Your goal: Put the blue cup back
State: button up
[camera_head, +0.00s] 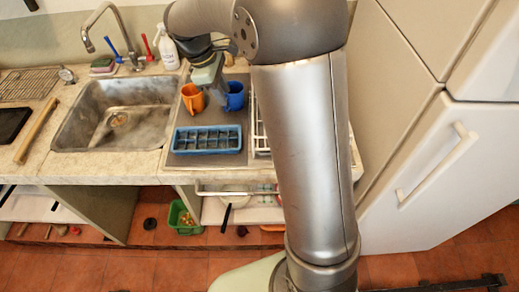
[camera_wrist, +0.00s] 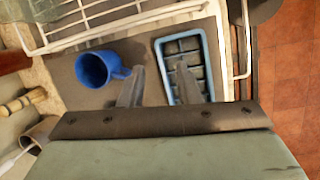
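The blue cup (camera_head: 235,98) stands on the dark mat at the back of the counter, right of an orange cup (camera_head: 192,98). In the wrist view the blue cup (camera_wrist: 95,69) shows its open mouth, with its handle toward my left finger. My gripper (camera_wrist: 161,72) is open and empty, its two fingers apart. The blue cup lies to the left of both fingers, not between them. In the head view my gripper (camera_head: 214,86) hangs above the cups, partly hidden by my own arm.
A blue ice cube tray (camera_head: 207,139) lies at the mat's front; it also shows beside my right finger (camera_wrist: 204,64). A white wire rack (camera_head: 259,132) stands right of it, partly hidden by my arm. The sink (camera_head: 115,112) is left. A spray bottle (camera_head: 167,50) stands behind.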

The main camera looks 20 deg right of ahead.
jog(key=s+d+f+m+y, duration=0.1)
jog(key=s+m, duration=0.5)
jog(key=s, duration=0.7)
jog(key=s+d+f+m+t+y, duration=0.1)
jog(key=s+m, duration=0.5)
jog(key=s, duration=0.7)
jog(key=shift+s+d+f+y, duration=0.15)
jog(key=shift+d+f+y, duration=0.05)
jog(key=shift+d+y, duration=0.45)
jog(key=shift+a, duration=0.1)
